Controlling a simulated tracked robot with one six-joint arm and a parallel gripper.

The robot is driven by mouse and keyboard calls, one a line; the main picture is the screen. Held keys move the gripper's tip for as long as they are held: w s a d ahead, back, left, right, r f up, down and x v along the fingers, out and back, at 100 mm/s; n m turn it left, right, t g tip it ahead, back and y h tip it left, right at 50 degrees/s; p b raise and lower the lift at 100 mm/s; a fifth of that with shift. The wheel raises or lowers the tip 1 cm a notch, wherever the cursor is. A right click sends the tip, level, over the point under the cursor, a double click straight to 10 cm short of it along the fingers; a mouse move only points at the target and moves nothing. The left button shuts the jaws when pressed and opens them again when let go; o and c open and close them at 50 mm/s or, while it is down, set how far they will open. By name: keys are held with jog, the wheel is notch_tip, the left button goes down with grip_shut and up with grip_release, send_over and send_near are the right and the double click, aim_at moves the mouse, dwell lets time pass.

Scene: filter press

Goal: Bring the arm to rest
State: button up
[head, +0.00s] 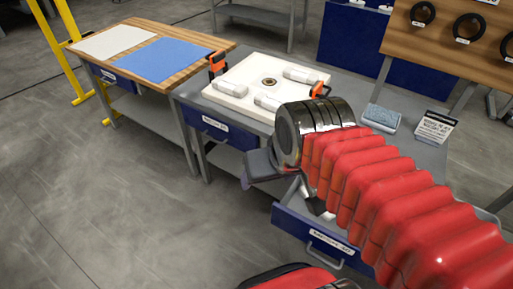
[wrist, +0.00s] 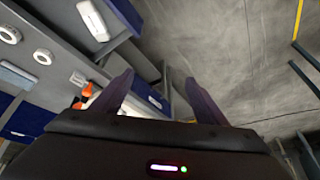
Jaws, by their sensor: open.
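My arm, in red ribbed bellows, reaches in from the lower right of the head view, over the front of the grey bench. My gripper (head: 262,168) hangs in front of the bench edge, partly hidden by my dark wrist. In the wrist view my gripper (wrist: 160,92) shows two dark fingers spread well apart with nothing between them. The floor and the bench frame lie beyond the fingers.
A drawer (head: 318,238) stands pulled out below my wrist. On the grey bench lie a white filter plate (head: 240,90) with white cylinders and orange clamps, a blue-grey sponge (head: 381,117) and a label card (head: 436,127). A wooden bench with a blue mat (head: 165,59) stands left. The floor at lower left is clear.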

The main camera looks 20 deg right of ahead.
jog(key=shift+s+r+n+t, duration=0.3)
jog(key=shift+r+n, duration=0.1)
jog(key=shift+r, duration=0.25)
